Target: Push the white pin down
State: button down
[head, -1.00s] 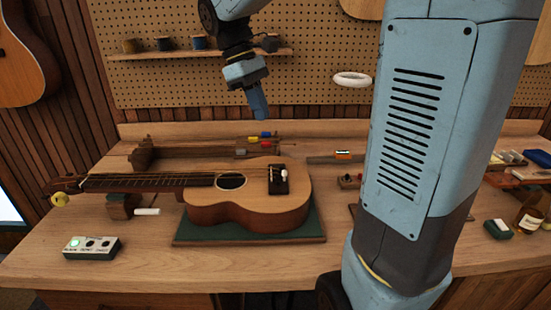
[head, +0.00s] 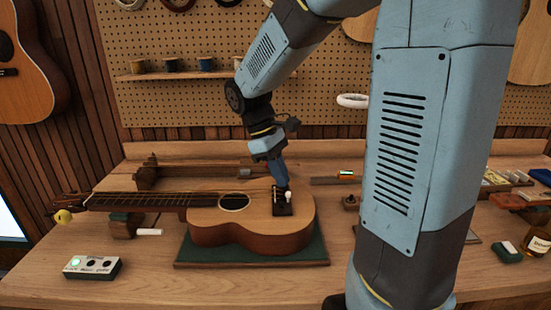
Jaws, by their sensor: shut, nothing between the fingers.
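The ukulele (head: 262,222) lies on its back on a green mat (head: 240,255), its neck pointing left. Its dark bridge (head: 283,209) is at the right of the body. The white pin (head: 288,197) stands up at the bridge as a small white spot. My gripper (head: 284,186) is shut and empty. It points down, with its tip right at the top of the pin or just behind it; I cannot tell whether they touch.
A white cylinder (head: 149,231) lies by the neck support (head: 125,224). Bottles (head: 536,245) and trays crowd the right side. The front middle of the bench is clear.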

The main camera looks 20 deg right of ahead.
aim_at(283, 202)
jog(key=shift+x, duration=0.95)
notch_tip(283, 202, down, 2)
jog(key=shift+f, duration=0.1)
jog(key=shift+s+f, duration=0.15)
jog(key=shift+s, duration=0.05)
jog(key=v, duration=1.5)
jog(key=s+d+m+t+y, duration=0.3)
jog(key=s+d+m+t, duration=0.2)
jog(key=s, duration=1)
jog(key=shift+d+f+m+t, duration=0.2)
jog(key=shift+f+m+t, duration=0.3)
jog(key=shift+m+t, duration=1.45)
